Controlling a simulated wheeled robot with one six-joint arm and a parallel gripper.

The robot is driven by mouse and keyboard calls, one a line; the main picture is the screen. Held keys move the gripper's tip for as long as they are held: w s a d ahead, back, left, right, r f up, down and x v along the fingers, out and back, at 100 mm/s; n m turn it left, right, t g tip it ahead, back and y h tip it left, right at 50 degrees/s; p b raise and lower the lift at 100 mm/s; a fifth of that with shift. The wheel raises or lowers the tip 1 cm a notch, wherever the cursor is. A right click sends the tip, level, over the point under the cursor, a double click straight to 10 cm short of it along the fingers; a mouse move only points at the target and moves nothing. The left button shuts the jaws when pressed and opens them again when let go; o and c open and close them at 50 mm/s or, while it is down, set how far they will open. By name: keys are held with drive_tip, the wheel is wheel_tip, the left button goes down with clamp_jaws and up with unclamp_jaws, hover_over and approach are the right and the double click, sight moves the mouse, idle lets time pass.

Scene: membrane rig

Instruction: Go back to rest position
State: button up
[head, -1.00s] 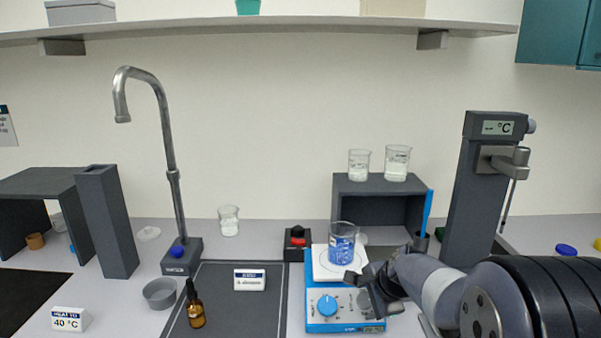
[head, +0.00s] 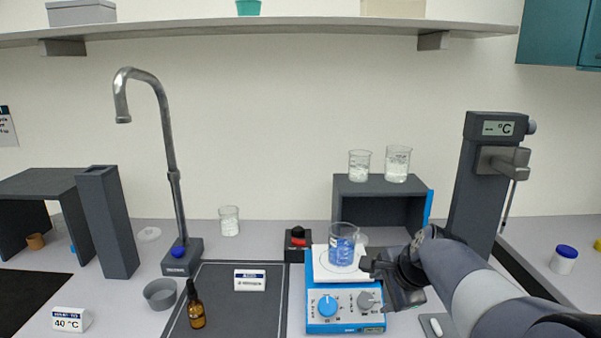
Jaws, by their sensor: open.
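My gripper (head: 372,281) is in the head view, right of the hot plate's front part, with its fingers pointing left. It is open and holds nothing that I can see. My arm reaches in from the lower right. A blue and white stirring hot plate (head: 325,318) stands in the middle, with a blue knob and a grey knob on its front. A glass beaker of blue liquid (head: 342,247) stands upright on its white top. The gripper is close to the beaker's lower right, apart from it as far as I can tell.
A dark shelf box (head: 345,212) with two beakers on top stands behind. A grey column with a °C display (head: 478,165) stands right, behind my arm. A tap (head: 170,160), an amber bottle (head: 195,308) and a red-buttoned box (head: 297,244) are left. A white jar (head: 564,260) is far right.

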sight(366, 299)
drive_tip(key=x, duration=0.7)
drive_tip(key=shift+w+a+f, duration=0.1)
drive_tip(key=shift+f, duration=0.2)
drive_tip(key=shift+w+f+n, duration=0.2)
drive_tip(key=shift+w+n, duration=0.05)
drive_tip(key=shift+n, duration=0.05)
drive_tip(key=n, duration=0.3)
drive_tip(key=shift+g, duration=0.4)
drive_tip(key=n, duration=0.2)
drive_tip(key=n+h, duration=0.1)
drive_tip(key=n, duration=0.2)
drive_tip(key=shift+a+r+g, duration=0.15)
drive_tip(key=shift+g, duration=0.15)
drive_tip(key=n+h, duration=0.1)
drive_tip(key=n, duration=0.3)
drive_tip(key=shift+a, duration=0.1)
drive_tip(key=n, duration=0.4)
drive_tip(key=shift+n+h+p, duration=0.3)
drive_tip(key=shift+h+p, duration=0.05)
drive_tip(key=shift+h, duration=0.05)
drive_tip(key=shift+v, duration=0.9)
